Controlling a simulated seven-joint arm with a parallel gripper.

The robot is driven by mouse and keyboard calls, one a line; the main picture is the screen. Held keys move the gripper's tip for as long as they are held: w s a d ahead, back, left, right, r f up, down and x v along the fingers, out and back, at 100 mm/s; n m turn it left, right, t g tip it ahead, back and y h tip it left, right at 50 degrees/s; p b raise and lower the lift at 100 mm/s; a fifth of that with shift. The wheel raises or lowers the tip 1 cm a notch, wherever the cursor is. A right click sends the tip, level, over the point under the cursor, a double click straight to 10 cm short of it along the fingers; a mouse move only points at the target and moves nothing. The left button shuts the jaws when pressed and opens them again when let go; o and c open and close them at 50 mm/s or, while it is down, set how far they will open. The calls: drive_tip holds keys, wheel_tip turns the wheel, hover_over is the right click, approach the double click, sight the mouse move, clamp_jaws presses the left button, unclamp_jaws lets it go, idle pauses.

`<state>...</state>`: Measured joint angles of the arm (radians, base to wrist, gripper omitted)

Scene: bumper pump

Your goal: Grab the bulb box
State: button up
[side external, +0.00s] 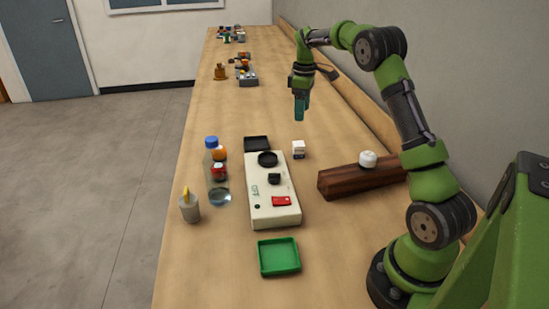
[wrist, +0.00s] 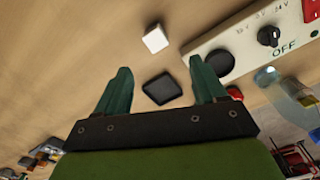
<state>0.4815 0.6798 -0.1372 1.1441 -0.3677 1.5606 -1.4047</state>
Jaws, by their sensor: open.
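A small white box (side external: 298,150), which looks like the bulb box, stands on the wooden table just right of the white device's far end. It has dark marks on its side in the side external view. In the wrist view the white box (wrist: 155,39) shows beyond the fingertips, between their lines. My gripper (side external: 300,115) points down above the table, behind and above the box, not touching it. In the wrist view my gripper (wrist: 161,68) is open and empty, with its two green fingers spread apart.
A white device (side external: 262,212) with a knob and red switch lies left of the box. A black square tray (side external: 257,143) sits at its far end. A brown wooden block (side external: 345,182) with a white knob is right. A bottle (side external: 210,142), candle (side external: 189,208) and green tray (side external: 279,257) are nearby.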

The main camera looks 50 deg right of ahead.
sight(299, 143)
drive_tip(key=f+n, duration=0.1)
drive_tip(key=f, duration=0.4)
drive_tip(key=f+n, duration=0.2)
drive_tip(key=f, duration=0.3)
drive_tip(key=w+f+n, duration=0.1)
drive_tip(key=f, duration=0.3)
drive_tip(key=shift+d+f+n, duration=0.3)
drive_tip(key=shift+d+f, duration=0.1)
drive_tip(key=shift+c, duration=0.4)
drive_tip(key=c, duration=1)
